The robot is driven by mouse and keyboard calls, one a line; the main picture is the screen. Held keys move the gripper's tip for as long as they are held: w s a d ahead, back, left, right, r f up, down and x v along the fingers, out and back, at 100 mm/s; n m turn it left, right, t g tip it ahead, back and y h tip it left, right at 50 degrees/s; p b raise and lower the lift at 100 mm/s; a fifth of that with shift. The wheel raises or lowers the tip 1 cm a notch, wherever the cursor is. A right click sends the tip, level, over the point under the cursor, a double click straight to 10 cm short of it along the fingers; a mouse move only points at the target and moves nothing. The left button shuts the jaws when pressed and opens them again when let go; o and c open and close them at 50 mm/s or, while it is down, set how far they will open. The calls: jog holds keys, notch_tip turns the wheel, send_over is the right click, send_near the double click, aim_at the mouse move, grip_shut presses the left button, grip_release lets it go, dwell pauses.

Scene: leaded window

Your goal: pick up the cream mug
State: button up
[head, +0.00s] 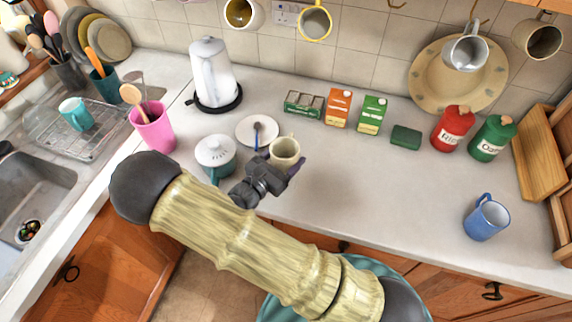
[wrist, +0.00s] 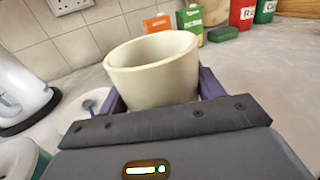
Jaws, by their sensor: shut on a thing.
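The cream mug (head: 284,151) is upright at the worktop's middle, at the end of my arm in the head view. In the wrist view the cream mug (wrist: 155,76) fills the space between the two purple fingers of my gripper (wrist: 160,92). My gripper (head: 279,172) is shut on the mug, with a finger on each side of it. The mug's lower part is hidden by the gripper in the wrist view. I cannot tell whether its base touches the worktop.
A saucer with a spoon (head: 243,132) and a teal lidded pot (head: 216,157) are close on the left. Cartons (head: 338,107) stand behind. A blue mug (head: 486,218) is at the far right. The worktop (head: 370,195) between is clear.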

aim_at(286, 144)
notch_tip(286, 144, up, 6)
jog(key=shift+f, duration=0.25)
jog(key=shift+r, duration=0.1)
dwell(1.1)
notch_tip(286, 144, up, 10)
jog(key=p, duration=0.9)
jog(key=shift+p, duration=0.3)
